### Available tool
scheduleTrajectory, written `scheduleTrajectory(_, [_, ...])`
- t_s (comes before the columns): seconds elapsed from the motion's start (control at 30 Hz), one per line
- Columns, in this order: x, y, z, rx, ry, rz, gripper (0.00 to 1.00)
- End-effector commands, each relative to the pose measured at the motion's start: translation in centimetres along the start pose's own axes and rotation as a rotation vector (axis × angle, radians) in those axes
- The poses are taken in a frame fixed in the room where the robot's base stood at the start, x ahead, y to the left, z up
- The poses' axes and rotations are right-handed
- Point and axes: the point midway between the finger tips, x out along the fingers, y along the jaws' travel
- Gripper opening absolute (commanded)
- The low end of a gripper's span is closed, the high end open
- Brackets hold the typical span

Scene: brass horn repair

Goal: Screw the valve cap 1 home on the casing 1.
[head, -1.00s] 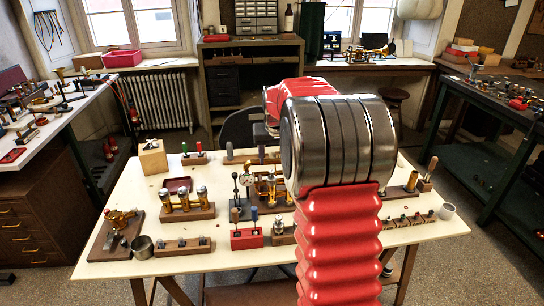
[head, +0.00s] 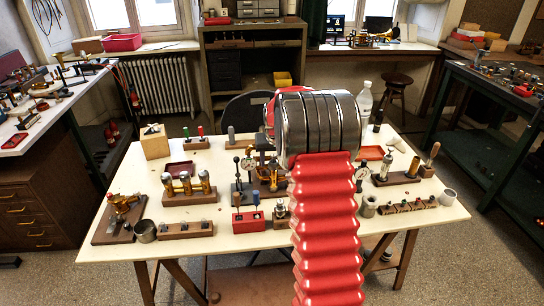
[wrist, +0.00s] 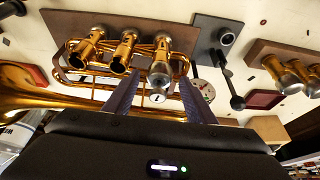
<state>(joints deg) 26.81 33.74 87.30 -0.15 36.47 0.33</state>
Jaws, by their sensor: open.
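The brass horn (wrist: 105,72) lies in a dark holder in the wrist view, with three valve casings pointing toward me. Casing 1 (wrist: 162,50), beside a white disc marked 1 (wrist: 158,98), is the rightmost. A greyish round cap (wrist: 160,79), apparently valve cap 1, covers its near end; I cannot tell how far on it sits. The other two casings show dark ends. My gripper (wrist: 160,88) is open, one finger each side of the cap, with visible gaps. In the head view the horn (head: 268,177) shows partly beside my arm, which hides my gripper.
A black lever on a plate (wrist: 229,75) stands close right of my gripper. Beyond it is a wooden block with brass cylinders (head: 188,198). A red holder (head: 248,221) and several other tools crowd the bench (head: 225,245). The front strip is mostly bare.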

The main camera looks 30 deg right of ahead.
Motion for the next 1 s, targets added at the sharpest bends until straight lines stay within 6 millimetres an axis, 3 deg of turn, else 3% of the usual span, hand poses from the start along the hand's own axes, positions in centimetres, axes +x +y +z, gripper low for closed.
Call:
scheduleTrajectory(0.37, [0.48,0.01,-0.02,0.000,0.001,0.000,0.51])
scheduleTrajectory(0.97, [0.47,-0.05,0.00,0.000,0.000,-0.001,0.08])
scheduleTrajectory(1.0, [0.47,-0.07,0.00,0.000,0.000,-0.001,0.27])
